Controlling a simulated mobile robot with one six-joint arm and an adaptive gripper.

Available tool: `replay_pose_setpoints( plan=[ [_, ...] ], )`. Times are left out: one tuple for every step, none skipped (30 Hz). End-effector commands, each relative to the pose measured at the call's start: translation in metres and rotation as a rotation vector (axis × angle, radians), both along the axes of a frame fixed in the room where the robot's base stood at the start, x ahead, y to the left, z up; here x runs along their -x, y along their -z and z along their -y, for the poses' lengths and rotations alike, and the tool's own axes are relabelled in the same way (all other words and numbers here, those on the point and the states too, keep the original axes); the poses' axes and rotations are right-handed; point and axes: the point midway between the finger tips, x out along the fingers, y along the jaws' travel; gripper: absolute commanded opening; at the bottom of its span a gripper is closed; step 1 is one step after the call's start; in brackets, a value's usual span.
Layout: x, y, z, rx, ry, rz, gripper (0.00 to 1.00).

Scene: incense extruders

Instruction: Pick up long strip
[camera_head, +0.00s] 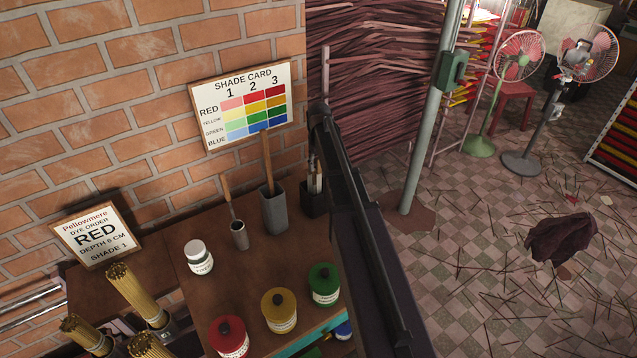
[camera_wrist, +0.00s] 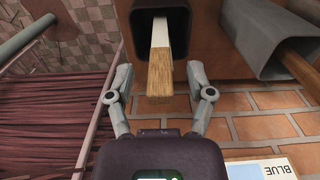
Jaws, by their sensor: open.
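In the wrist view, a long strip (camera_wrist: 160,76) with a wooden end and a white part further in stands out of a dark square holder (camera_wrist: 191,50). My gripper (camera_wrist: 160,68) is open, with one finger on each side of the strip's wooden end. Gaps show between both fingers and the strip. The strip's lower part is hidden inside the holder. In the head view, the dark holder (camera_head: 312,204) stands at the table's right side, with the pale strip (camera_head: 315,183) upright in it. My gripper is hard to make out there.
A grey square holder (camera_head: 275,213) with a wooden handle stands left of the dark holder. A small grey cup (camera_head: 239,236), white jar (camera_head: 199,257) and red (camera_head: 229,337), yellow (camera_head: 279,310) and green jars (camera_head: 323,285) share the table. A brick wall (camera_head: 150,110) stands close behind.

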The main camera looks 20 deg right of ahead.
Motion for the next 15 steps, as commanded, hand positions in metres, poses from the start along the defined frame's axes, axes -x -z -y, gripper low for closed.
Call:
replay_pose_setpoints(
  plan=[
    [0.001,0.008,0.0,0.0,0.0,0.0,0.69],
    [0.0,0.01,0.0,0.0,0.0,0.0,0.69],
    [0.0,0.013,0.0,0.0,0.0,0.0,0.69],
    [0.0,0.015,0.0,0.0,0.0,0.0,0.69],
    [0.0,0.017,0.0,0.0,0.0,0.0,0.69],
    [0.0,0.019,0.0,0.0,0.0,0.0,0.69],
    [0.0,0.021,0.0,0.0,0.0,0.0,0.69],
    [0.0,0.022,0.0,0.0,0.0,0.0,0.69],
    [0.0,0.023,-0.001,0.0,0.0,0.0,0.69],
    [0.0,0.024,-0.001,0.0,-0.001,0.0,0.69],
    [0.0,0.025,-0.001,0.0,-0.001,0.0,0.69],
    [0.0,0.025,-0.001,0.0,-0.001,0.0,0.69],
    [0.0,0.025,-0.001,0.0,-0.001,0.0,0.69],
    [0.0,0.025,-0.001,0.0,-0.001,0.0,0.69],
    [0.0,0.025,-0.001,0.0,-0.001,0.0,0.69]
  ],
)
